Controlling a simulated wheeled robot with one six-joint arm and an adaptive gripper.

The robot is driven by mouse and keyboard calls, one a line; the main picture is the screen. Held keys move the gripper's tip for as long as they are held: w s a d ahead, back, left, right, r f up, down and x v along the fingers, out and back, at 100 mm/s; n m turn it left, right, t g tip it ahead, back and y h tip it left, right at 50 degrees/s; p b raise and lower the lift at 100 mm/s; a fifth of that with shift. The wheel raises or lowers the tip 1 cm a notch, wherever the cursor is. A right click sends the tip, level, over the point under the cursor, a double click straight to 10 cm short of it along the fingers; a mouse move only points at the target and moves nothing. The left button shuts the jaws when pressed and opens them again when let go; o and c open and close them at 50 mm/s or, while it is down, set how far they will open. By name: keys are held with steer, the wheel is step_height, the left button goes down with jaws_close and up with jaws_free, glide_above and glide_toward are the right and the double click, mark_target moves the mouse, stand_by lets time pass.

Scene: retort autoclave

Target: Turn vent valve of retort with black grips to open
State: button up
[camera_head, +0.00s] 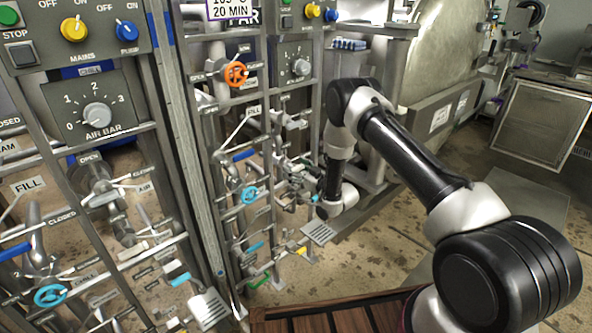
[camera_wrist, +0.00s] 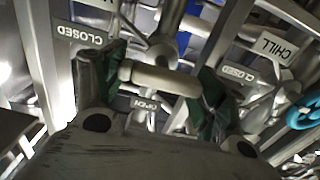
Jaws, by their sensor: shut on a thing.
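My gripper (camera_wrist: 160,72) is shut on a light grey, rounded valve handle (camera_wrist: 165,80), with one dark finger on each side of it. The handle lies roughly crosswise, tilted slightly, on a metal stem. A CLOSED plate (camera_wrist: 80,35) is up and left of it, and an OPEN plate (camera_wrist: 144,103) is just below it. In the head view my gripper (camera_head: 298,180) reaches the pipework at the right side of the second panel, where the handle is too small to make out. No vent label is readable, and no black grips can be made out.
Pipes and posts crowd the gripper. An orange handwheel (camera_head: 236,74) and a blue handwheel (camera_head: 250,193) are on the second panel. A slatted wooden surface (camera_head: 330,318) is in front.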

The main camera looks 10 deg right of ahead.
steer(key=shift+s+a+n, duration=0.1)
steer(key=shift+n, duration=2.7)
steer(key=o, duration=1)
steer(key=v, duration=1.2)
